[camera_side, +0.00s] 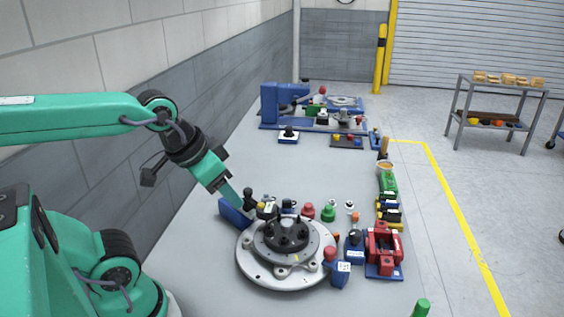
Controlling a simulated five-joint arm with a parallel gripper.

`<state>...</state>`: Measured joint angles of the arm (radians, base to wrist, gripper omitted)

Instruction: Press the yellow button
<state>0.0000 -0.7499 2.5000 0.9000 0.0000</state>
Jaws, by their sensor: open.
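A small dark panel (347,142) toward the back of the grey table carries several small coloured knobs or buttons. One of them looks yellow (349,138), but it is too small to be sure it is the yellow button. My gripper (238,200) is at the near left, pointing down and to the right, well short of that panel. It is open, with no object visible between its fingers. Its tip is close to a black knob (249,197) and a blue block (233,216); I cannot tell whether it touches them.
A round grey fixture (262,273) with a black hub stands just right of my gripper. Coloured parts crowd behind it, and a red clamp (384,247) stands right. A blue machine (283,104) stands at the back. The table's middle is mostly clear.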

